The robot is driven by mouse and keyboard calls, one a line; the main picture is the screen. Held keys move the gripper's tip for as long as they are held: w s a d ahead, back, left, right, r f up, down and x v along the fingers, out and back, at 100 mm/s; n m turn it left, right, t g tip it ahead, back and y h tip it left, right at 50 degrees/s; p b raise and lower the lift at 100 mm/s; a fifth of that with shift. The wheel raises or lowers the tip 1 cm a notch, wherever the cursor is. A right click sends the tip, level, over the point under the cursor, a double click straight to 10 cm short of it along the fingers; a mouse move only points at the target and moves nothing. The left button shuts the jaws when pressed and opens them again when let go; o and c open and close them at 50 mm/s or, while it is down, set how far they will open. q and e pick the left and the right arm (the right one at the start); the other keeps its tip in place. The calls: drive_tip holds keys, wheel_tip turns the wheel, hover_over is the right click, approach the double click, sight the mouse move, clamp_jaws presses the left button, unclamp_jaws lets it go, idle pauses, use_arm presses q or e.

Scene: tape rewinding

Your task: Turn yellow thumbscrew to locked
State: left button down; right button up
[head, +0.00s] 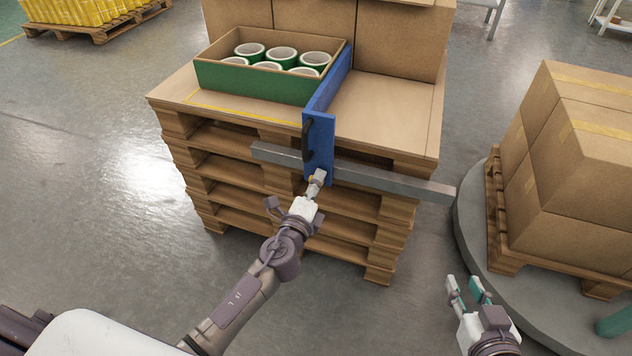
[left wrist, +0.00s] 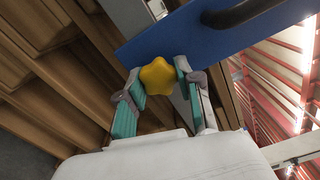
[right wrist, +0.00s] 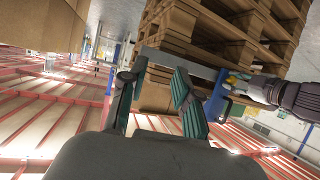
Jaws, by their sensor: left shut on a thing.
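The yellow thumbscrew (left wrist: 158,76) is a star-shaped knob on the lower part of the blue stop plate (head: 321,140), by the grey rail (head: 400,184). My left gripper (head: 318,178) is at the knob, its fingers on either side of it; in the left wrist view (left wrist: 156,84) it is shut on the knob. In the head view the gripper hides most of the knob. Whether the screw is locked cannot be told. My right gripper (head: 470,291) is open and empty, low at the right, away from the plate.
The blue plate has a black handle (head: 307,139) and stands beside an open carton (head: 255,84) of green tape rolls on stacked pallets (head: 290,215). Brown boxes (head: 580,150) on a pallet stand at the right on a round grey platform (head: 470,215).

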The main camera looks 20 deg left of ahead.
use_arm(q)
drive_tip(key=shift+f+m+p, duration=0.1)
drive_tip(key=shift+m+p, duration=0.25)
drive_tip(key=shift+m, duration=1.95)
use_arm(e)
drive_tip(key=shift+s+d+f+g+h, duration=0.25)
drive_tip(key=shift+s+f+g, duration=0.3)
drive_tip(key=shift+f, duration=0.15)
drive_tip(key=shift+s+d+f+g+h, duration=0.15)
drive_tip(key=shift+s+d+f+g, duration=0.1)
drive_tip(key=shift+s+f+g, duration=0.4)
drive_tip(key=shift+f, duration=0.1)
use_arm(q)
drive_tip(key=c, duration=0.7)
unclamp_jaws()
drive_tip(key=shift+c, duration=0.2)
use_arm(e)
drive_tip(key=shift+w, duration=0.1)
use_arm(q)
drive_tip(key=shift+s, duration=0.1)
drive_tip(key=s, duration=1.2)
drive_tip(key=shift+a, duration=0.25)
